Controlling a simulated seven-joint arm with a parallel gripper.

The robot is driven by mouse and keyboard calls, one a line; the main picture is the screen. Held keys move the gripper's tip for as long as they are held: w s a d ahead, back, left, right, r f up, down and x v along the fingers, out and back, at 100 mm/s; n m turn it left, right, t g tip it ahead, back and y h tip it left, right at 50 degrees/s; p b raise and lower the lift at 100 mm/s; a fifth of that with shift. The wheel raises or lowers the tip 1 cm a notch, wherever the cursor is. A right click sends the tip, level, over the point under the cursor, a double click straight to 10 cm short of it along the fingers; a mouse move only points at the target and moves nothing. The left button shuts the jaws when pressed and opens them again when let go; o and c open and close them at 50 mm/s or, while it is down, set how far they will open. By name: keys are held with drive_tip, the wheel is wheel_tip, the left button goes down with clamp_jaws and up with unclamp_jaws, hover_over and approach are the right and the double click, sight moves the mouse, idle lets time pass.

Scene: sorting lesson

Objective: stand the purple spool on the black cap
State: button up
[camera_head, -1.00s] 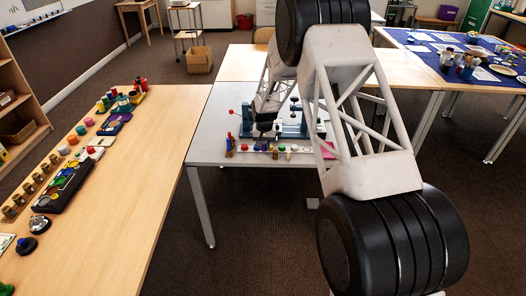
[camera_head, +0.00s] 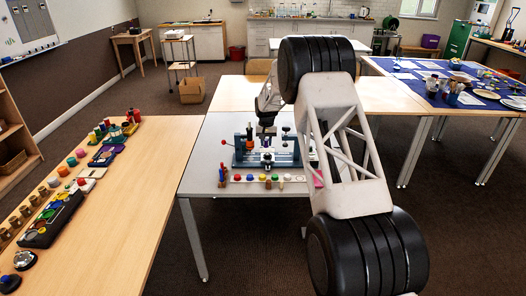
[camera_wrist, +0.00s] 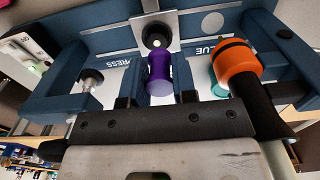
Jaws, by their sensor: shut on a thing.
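The purple spool (camera_wrist: 160,72) is between the two fingers of my gripper (camera_wrist: 159,92) in the wrist view, and the gripper is shut on it. A round black piece with a pale centre (camera_wrist: 155,37), which looks like the black cap, shows just beyond the spool's far end. I cannot tell whether the two touch. In the head view my gripper (camera_head: 266,134) hangs over the blue press fixture (camera_head: 243,157) on the grey table. The spool and cap are too small there to make out surely.
An orange-topped black handle (camera_wrist: 235,62) stands close at the gripper's right in the wrist view. Blue fixture walls flank both sides. A white strip (camera_head: 243,182) with several coloured pegs lies along the front of the grey table (camera_head: 205,205).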

sight(268, 154)
drive_tip(key=shift+w+d+r, duration=0.2)
drive_tip(key=shift+w+r, duration=0.15)
drive_tip(key=shift+w, duration=0.15)
drive_tip(key=shift+w+d+r, duration=0.2)
drive_tip(key=shift+w+r, duration=0.1)
drive_tip(key=shift+w, duration=0.15)
drive_tip(key=shift+f, duration=0.15)
drive_tip(key=shift+f, duration=3)
drive_tip(key=shift+f, duration=0.3)
drive_tip(key=o, duration=0.8)
drive_tip(key=shift+o, duration=0.3)
drive_tip(key=o, duration=0.3)
drive_tip(key=shift+r, duration=0.1)
